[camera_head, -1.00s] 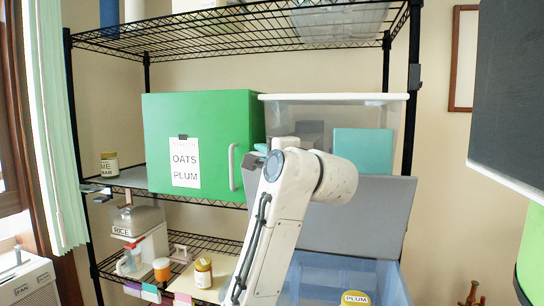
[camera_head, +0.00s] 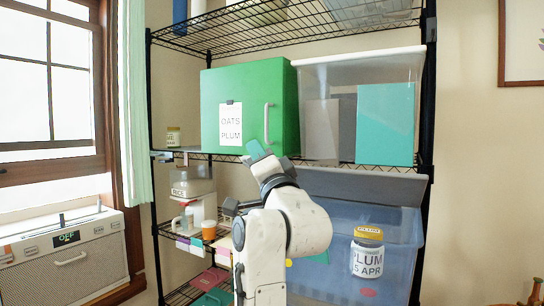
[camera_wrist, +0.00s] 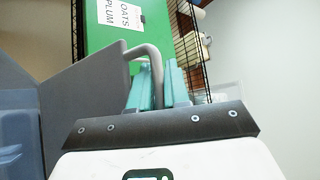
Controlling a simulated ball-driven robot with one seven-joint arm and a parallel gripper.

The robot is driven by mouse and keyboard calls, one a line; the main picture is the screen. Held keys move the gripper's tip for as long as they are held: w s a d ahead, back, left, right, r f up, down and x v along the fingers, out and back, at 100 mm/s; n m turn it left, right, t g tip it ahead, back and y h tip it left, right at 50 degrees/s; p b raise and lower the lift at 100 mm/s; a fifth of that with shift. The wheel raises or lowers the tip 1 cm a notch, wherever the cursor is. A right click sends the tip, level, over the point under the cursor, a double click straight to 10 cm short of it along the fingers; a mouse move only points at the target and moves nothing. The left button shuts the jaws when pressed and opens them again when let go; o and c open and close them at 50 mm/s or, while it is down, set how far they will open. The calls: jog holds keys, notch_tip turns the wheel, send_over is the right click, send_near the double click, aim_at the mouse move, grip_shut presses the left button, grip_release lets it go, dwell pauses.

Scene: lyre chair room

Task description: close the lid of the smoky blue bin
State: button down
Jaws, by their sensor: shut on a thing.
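The smoky blue bin (camera_head: 325,260) sits on the lower right of the rack. Its grey lid (camera_head: 365,185) is raised, standing open at a slant above the bin's back; it also shows at left in the wrist view (camera_wrist: 88,75). My gripper (camera_head: 258,150) is left of the lid, at the lower end of the green box's grey handle (camera_head: 267,122). In the wrist view its teal fingers (camera_wrist: 157,88) are around the lower part of that handle (camera_wrist: 143,50), beside the lid's edge. The exact contact is partly hidden.
The green box (camera_head: 235,85) labelled OATS PLUM and a clear bin (camera_head: 348,75) stand on the shelf above. A yellow-topped PLUM jar (camera_head: 367,258) shows at the blue bin.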

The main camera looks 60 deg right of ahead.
jog(key=a+f+b, duration=0.3)
jog(key=f+b, duration=0.4)
jog(key=f, duration=0.5)
jog(key=shift+a+f+b, duration=0.2)
jog(key=shift+a+b, duration=0.05)
jog(key=shift+b, duration=0.05)
jog(key=shift+s, duration=0.1)
jog(key=c, duration=1.5)
grip_release()
jog(key=shift+a, duration=0.1)
jog(key=shift+o, duration=0.2)
jog(key=shift+a, duration=0.15)
jog(key=b+v, duration=0.1)
jog(key=v, duration=0.9)
jog(key=shift+s+f+b, duration=0.2)
jog(key=shift+s+b, duration=0.1)
jog(key=shift+s, duration=0.15)
